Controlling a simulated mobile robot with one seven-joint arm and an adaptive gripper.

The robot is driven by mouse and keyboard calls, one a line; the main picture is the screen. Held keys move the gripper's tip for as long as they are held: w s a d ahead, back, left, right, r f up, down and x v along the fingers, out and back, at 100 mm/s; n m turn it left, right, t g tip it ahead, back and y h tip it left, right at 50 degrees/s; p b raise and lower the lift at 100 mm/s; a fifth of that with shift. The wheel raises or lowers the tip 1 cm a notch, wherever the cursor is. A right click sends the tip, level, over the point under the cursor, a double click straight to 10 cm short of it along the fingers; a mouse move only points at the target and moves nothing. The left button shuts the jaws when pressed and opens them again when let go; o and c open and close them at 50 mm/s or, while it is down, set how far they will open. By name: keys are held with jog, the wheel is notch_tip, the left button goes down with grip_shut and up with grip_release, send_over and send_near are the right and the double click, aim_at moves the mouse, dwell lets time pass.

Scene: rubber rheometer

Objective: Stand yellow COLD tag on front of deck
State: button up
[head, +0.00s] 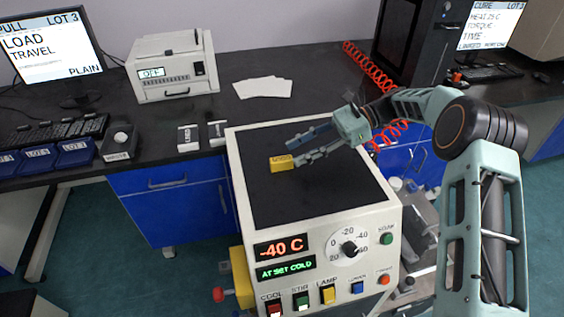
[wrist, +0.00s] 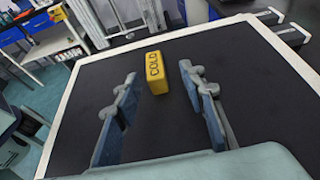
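The yellow COLD tag (head: 282,164) is a small block on the black deck (head: 310,205) of the cold unit, left of the deck's middle. The wrist view shows its lettered face (wrist: 154,66); I cannot tell whether it stands or lies. My gripper (head: 295,151) is open above the deck, coming from the right. In the wrist view the tag is at the mouth of my gripper (wrist: 158,78), between the two blue-padded fingertips with gaps on both sides. I see no grip on it.
The deck has a pale raised-looking rim (head: 246,205) and is otherwise bare. Its front panel (head: 335,250) reads -40 C and AT SET COLD, with a dial and coloured buttons. Behind are a bench (head: 250,65), white papers (head: 262,88) and a red coiled hose (head: 372,68).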

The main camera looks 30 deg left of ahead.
aim_at(290, 157)
jog(key=shift+s+d+x, duration=0.1)
jog(key=shift+s+x, duration=0.05)
jog(key=shift+x, duration=1.4)
jog(key=shift+s+d+x, duration=0.1)
jog(key=shift+x, duration=1.4)
grip_shut()
